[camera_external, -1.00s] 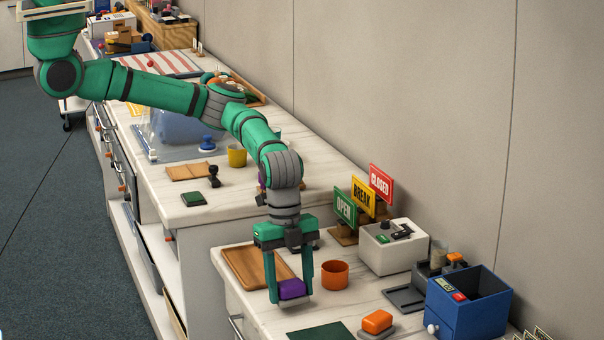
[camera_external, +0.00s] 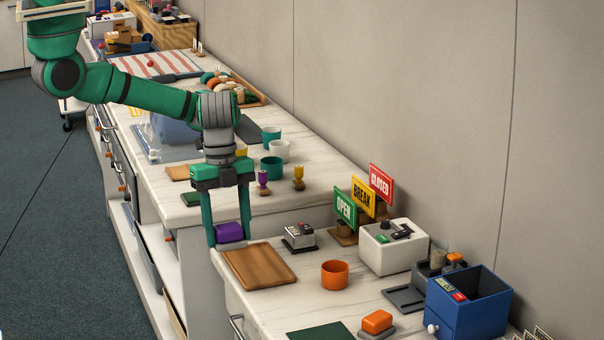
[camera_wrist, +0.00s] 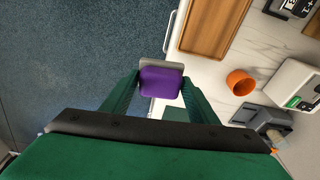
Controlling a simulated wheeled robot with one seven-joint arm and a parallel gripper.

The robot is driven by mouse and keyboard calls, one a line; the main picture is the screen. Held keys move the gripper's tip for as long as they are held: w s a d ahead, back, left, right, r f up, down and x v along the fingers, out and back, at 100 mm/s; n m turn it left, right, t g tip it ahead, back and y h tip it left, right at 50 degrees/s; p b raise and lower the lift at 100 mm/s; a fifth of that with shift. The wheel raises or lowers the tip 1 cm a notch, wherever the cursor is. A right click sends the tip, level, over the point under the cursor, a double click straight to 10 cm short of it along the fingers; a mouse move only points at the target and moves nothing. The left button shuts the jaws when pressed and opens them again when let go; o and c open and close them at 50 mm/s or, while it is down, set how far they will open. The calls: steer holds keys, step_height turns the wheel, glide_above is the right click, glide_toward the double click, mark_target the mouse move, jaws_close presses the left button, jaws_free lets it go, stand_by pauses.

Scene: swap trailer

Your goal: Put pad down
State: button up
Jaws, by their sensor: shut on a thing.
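The pad is a purple block (camera_external: 229,232) with a grey part at its far side in the wrist view (camera_wrist: 160,83). My gripper (camera_external: 229,238) is shut on it, one finger on each side. In the external view the pad hangs in front of the counter near the left end of the wooden tray (camera_external: 262,275). In the wrist view it shows over the counter's front edge, partly against the blue floor, left of the tray (camera_wrist: 213,27). The height of the pad over the surface is hard to tell.
An orange cup (camera_external: 335,274) stands right of the tray, with a grey device (camera_external: 299,237) behind. An orange-topped pad (camera_external: 377,322), a dark green mat (camera_external: 321,332), a blue box (camera_external: 468,302) and a white box (camera_external: 393,247) stand further right. Bare counter lies around the cup.

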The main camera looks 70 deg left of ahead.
steer(key=w+a+r+n+t, duration=0.1)
steer(key=w+a+n, duration=0.25)
steer(key=w, duration=0.25)
steer(key=w+a+r+n, duration=0.2)
steer(key=w+a, duration=0.3)
steer(key=w, duration=0.2)
steer(key=w+a+r+n+y, duration=0.15)
steer(key=w+a+n, duration=0.3)
steer(key=a, duration=0.55)
steer(key=w+a+r+n, duration=0.25)
steer(key=w+a, duration=0.25)
steer(key=a, duration=0.5)
steer(key=w+a+r+n, duration=0.1)
steer(key=w+a+n, duration=0.4)
steer(key=a, duration=0.6)
glide_above(333, 173)
steer(key=s, duration=0.2)
steer(key=f, duration=0.8)
steer(key=shift+w+d+f, duration=0.15)
steer(key=shift+w+f, duration=0.1)
steer(key=shift+f, duration=0.1)
steer(key=shift+w+f+t, duration=0.3)
steer(key=shift+w+f, duration=0.2)
steer(key=shift+f, duration=1.55)
steer(key=shift+f, duration=0.15)
